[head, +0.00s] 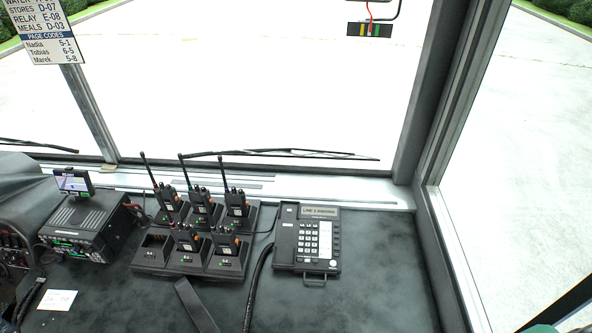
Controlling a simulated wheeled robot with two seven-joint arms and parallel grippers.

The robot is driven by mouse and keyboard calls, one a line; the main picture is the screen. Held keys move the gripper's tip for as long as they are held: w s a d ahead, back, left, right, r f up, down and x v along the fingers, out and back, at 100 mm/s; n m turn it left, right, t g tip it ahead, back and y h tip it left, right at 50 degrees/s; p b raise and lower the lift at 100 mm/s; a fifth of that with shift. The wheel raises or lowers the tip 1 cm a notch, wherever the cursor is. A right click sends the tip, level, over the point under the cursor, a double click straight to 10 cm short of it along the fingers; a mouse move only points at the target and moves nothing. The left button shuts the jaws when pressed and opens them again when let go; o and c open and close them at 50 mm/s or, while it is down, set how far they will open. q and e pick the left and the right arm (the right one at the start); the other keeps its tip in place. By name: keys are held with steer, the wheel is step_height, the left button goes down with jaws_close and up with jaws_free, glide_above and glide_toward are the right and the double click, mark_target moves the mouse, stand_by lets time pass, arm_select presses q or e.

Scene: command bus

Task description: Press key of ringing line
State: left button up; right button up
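A black desk phone (306,262) sits on the dark dashboard right of centre. Its small display (320,212) shows text that seems to read "LINE 3 RINGING"; the digit is too blurred to be sure. A keypad of white keys (308,238) is in its middle. A pale label strip (325,240) and a column of small keys (336,240) run down its right side. I cannot read the key labels or make out a lit key. Neither of my grippers is in view.
Several handheld radios (237,203) stand in a charger left of the phone, antennas upright. A black cable (257,285) and a flat black bar (196,306) lie in front. A radio unit (85,225) sits far left. The dashboard right of the phone (385,265) is clear, up to the window frame.

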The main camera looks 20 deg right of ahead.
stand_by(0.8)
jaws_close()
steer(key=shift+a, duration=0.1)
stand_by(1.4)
